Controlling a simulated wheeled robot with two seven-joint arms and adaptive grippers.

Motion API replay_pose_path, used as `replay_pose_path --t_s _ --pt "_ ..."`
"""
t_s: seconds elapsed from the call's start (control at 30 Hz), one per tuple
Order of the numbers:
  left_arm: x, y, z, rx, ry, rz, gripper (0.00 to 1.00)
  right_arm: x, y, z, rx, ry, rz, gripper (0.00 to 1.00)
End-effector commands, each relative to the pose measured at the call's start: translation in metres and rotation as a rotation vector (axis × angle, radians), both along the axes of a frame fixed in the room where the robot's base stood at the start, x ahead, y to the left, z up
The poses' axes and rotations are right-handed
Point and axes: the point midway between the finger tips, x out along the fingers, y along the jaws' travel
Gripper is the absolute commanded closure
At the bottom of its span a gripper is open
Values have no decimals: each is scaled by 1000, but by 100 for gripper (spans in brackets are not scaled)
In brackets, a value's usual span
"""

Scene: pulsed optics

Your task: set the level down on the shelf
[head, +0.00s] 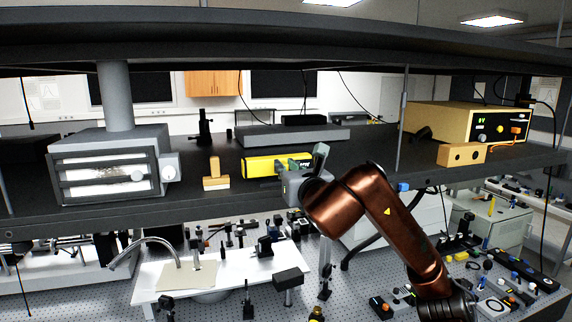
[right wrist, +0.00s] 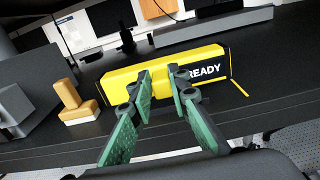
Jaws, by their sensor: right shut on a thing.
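The level is a yellow bar with dark lettering panel (head: 262,167), at the middle of the dark shelf (head: 350,160). It also shows in the right wrist view (right wrist: 125,83), where the word READY is readable on it. My right gripper (head: 298,163) reaches in from the front right and is shut on the level. In the right wrist view its green fingers (right wrist: 158,74) cover the middle of the bar. The bar lies low at the shelf surface; I cannot tell whether it touches. My left gripper is not in view.
A wooden block piece (head: 215,176) stands left of the level, and a grey lamp-like unit (head: 110,170) farther left. A grey slab (head: 292,135) lies behind. A tan instrument (head: 468,120) and wooden block (head: 461,155) stand right. An upper shelf (head: 280,42) hangs above.

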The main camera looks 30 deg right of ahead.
Motion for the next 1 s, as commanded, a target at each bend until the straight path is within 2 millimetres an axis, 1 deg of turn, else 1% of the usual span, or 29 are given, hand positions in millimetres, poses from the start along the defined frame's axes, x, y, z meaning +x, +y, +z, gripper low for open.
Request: replay_pose_path --t_s 0.03,0.07,0.17,0.27,0.6,1.0 --pt "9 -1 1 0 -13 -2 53 -1 0 1 0 -3 0 100" --pt "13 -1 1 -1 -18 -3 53 -1 0 1 0 -3 0 100" --pt "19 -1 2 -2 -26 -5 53 -1 0 2 0 -3 0 100" --pt "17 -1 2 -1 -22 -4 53 -1 0 2 0 -3 0 100" --pt "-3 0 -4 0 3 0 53 -3 1 1 0 -5 -4 100" --pt "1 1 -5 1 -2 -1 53 -5 2 2 0 -5 -8 100"
